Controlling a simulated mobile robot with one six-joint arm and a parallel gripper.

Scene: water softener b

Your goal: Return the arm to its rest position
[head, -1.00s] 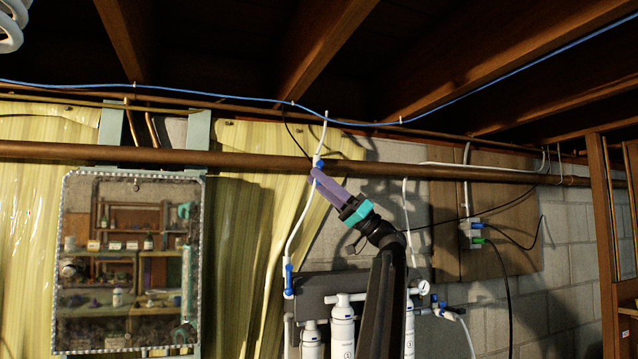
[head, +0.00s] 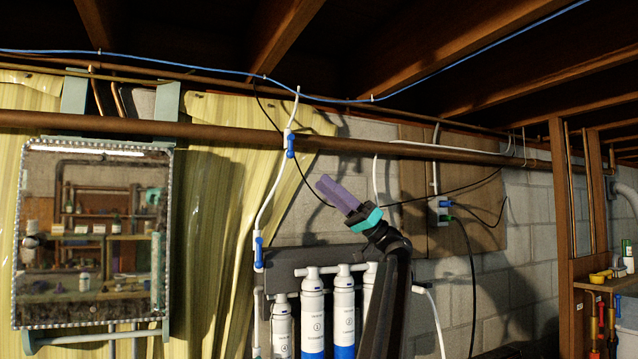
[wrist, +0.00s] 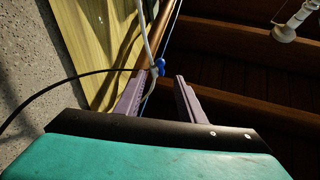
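My gripper (head: 333,190) is raised in front of the wall in the head view, its purple fingers pointing up and left. In the wrist view the two fingers (wrist: 158,98) stand apart with a gap between them and nothing held. A blue valve (head: 290,146) on the white tube at the copper pipe is up and left of the fingertips, apart from them in the head view. The valve also shows in the wrist view (wrist: 159,67), seen beyond the gap. My dark arm rises from the bottom of the head view and hides part of the filter unit.
White filter cartridges (head: 312,310) hang behind my arm. A copper pipe (head: 80,121) runs across the wall below wooden beams (head: 290,35). A mirror (head: 95,235) hangs at left. A shelf with small items (head: 605,280) stands at far right.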

